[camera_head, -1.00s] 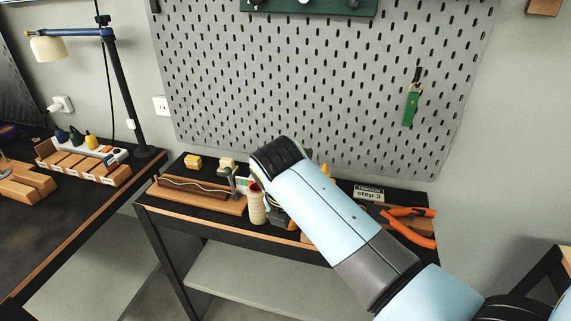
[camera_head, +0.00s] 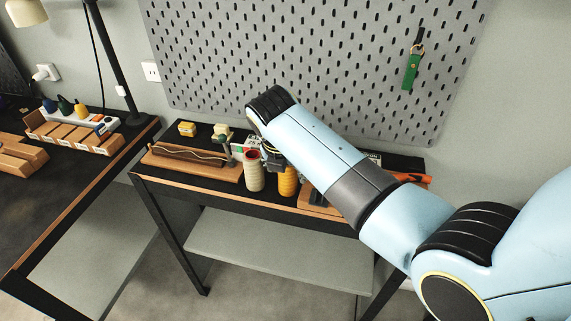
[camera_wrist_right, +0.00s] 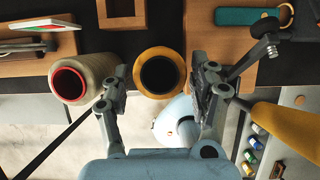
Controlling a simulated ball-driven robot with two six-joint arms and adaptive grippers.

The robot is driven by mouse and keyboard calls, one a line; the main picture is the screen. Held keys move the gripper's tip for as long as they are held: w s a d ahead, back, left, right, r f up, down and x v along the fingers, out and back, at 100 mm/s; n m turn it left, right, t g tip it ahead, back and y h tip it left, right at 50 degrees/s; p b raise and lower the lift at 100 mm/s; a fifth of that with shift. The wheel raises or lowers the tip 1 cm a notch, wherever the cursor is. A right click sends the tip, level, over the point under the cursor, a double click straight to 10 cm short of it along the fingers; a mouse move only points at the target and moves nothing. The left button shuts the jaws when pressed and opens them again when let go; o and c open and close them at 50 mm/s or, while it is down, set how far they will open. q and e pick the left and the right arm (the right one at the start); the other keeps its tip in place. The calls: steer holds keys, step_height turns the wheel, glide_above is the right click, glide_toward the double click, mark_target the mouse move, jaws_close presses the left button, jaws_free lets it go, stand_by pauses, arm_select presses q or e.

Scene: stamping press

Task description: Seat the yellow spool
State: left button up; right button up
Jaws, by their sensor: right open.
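The yellow spool (camera_head: 288,182) stands upright near the front edge of the small black table, just right of a cream spool (camera_head: 254,172). The right wrist view looks down on the yellow spool's rim and dark hole (camera_wrist_right: 160,53). My right gripper (camera_wrist_right: 160,84) is open there, with one finger on each side of the yellow spool and a gap on both sides. I cannot tell its height above the spool. In the head view the right gripper (camera_head: 270,155) is mostly hidden by my own forearm. My left gripper is out of view.
The cream spool (camera_wrist_right: 82,78) with a red inner ring stands close to the left finger. A yellow tapered thing (camera_wrist_right: 288,125) and a dark metal lever are close on the right.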

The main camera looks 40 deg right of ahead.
steer(key=shift+f, duration=0.1)
steer(key=c, duration=1)
step_height(320, 180, up, 13)
steer(key=p, duration=0.1)
steer(key=shift+p, duration=0.3)
steer(key=shift+r, duration=0.2)
